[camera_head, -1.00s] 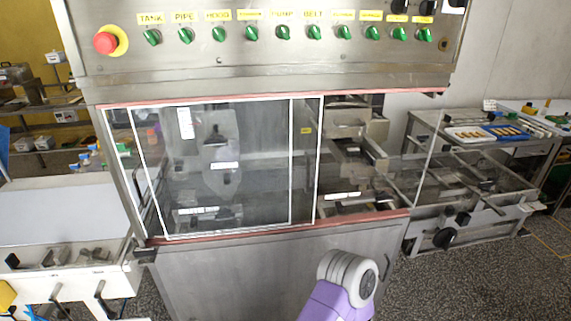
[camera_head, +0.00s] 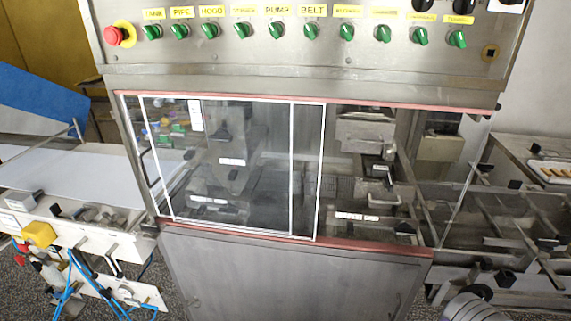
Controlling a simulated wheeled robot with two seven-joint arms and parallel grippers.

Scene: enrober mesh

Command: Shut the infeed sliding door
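The machine's front opening has two clear sliding panels with thin white frames. They overlap almost fully at the left, and the front one (camera_head: 262,180) has a white label on it. Their right edges stand near the middle of the opening. I cannot tell which panel is the infeed door. The right part of the opening (camera_head: 375,160) has no white-framed panel across it, and metal parts show inside. Red rails run along the top and bottom. Neither gripper is in view; only a grey rounded part of my arm shows at the bottom right corner.
Above the opening is a control panel (camera_head: 300,50) with several green knobs and a red emergency button (camera_head: 121,34). A white conveyor (camera_head: 75,178) adjoins at the left, with a yellow box (camera_head: 39,234) below it. A metal frame conveyor (camera_head: 500,220) extends right.

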